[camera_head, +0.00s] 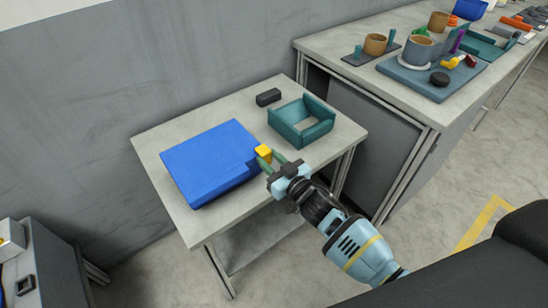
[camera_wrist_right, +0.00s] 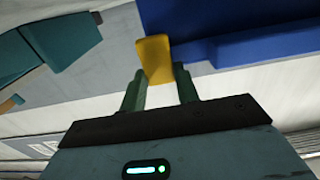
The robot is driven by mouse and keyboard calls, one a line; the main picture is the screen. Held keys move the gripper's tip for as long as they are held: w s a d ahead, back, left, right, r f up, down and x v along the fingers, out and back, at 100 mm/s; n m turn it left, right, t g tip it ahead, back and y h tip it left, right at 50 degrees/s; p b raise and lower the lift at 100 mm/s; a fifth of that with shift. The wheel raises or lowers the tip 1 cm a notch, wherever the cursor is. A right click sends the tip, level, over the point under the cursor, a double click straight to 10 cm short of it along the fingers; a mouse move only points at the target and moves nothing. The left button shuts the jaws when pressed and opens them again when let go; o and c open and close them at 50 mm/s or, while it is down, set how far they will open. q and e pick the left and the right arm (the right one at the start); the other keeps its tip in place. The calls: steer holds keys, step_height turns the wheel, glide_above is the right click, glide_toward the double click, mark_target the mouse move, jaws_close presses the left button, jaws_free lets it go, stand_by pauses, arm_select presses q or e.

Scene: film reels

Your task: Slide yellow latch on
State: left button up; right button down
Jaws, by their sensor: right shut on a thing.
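The yellow latch (camera_head: 263,152) is at the right edge of the blue case (camera_head: 205,155), which lies on the small grey table. My right gripper (camera_head: 269,160) reaches in from the lower right and is shut on the yellow latch. In the right wrist view the latch (camera_wrist_right: 155,60) stands between the green fingertips (camera_wrist_right: 160,80), with the blue case (camera_wrist_right: 240,45) just behind and to its right. Whether the latch touches the case is hard to tell. My left gripper is not in view.
A teal open tray (camera_head: 284,127) stands right of the case, close to my gripper. A small black block (camera_head: 268,97) lies behind the tray. The table (camera_head: 160,137) has bare strips around the case. A longer counter (camera_head: 345,45) with cups and parts is at the right.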

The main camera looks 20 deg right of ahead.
steer(key=c, duration=1)
jaws_free()
steer(key=shift+v, duration=3.95)
steer(key=shift+c, duration=0.3)
